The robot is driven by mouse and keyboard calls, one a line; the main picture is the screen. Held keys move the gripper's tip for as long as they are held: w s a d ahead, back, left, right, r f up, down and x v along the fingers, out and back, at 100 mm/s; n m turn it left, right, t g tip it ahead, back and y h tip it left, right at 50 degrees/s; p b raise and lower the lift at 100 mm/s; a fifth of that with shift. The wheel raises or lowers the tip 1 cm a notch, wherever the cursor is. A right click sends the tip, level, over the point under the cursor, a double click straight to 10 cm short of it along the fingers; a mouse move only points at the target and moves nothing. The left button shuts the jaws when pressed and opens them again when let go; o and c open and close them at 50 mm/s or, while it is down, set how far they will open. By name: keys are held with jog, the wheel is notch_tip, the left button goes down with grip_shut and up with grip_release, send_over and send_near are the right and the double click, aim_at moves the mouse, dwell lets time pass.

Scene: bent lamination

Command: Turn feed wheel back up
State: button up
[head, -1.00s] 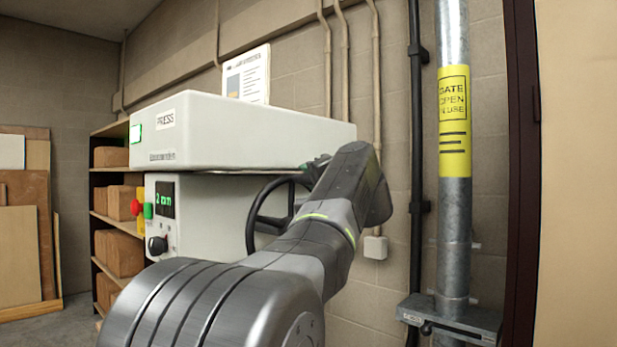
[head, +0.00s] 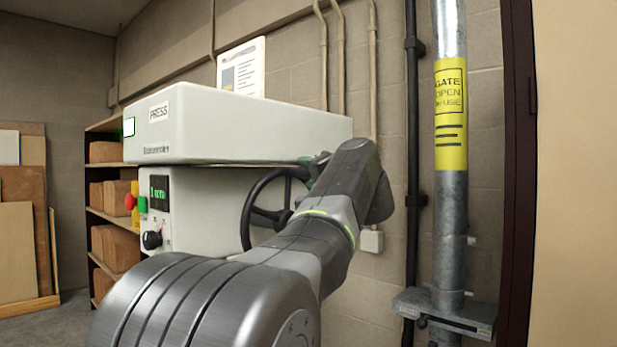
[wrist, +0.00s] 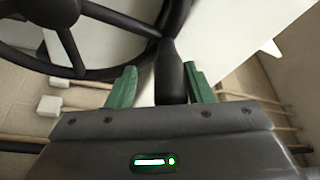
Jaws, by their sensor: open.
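The feed wheel is a black spoked handwheel (head: 247,217) on the right side of the pale press (head: 230,122); my arm partly covers it in the head view. In the wrist view the wheel's rim (wrist: 118,19) curves across the upper left, and its black handle (wrist: 171,80) points toward me. My gripper (wrist: 160,84) is open, with its green fingers on either side of the handle. A narrow gap shows between the handle and each finger. The press's green display (head: 159,194) seems to read 1 mm, though blurred.
A red button (head: 130,202) and a black knob (head: 152,240) are on the press front. A galvanized post (head: 451,220) with a yellow sign (head: 451,115) stands right of my arm. Wall pipes (head: 373,70) run behind. Shelves with brown boxes (head: 118,248) stand at left.

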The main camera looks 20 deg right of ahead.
jog(key=b+v, duration=0.4)
jog(key=v, duration=0.9)
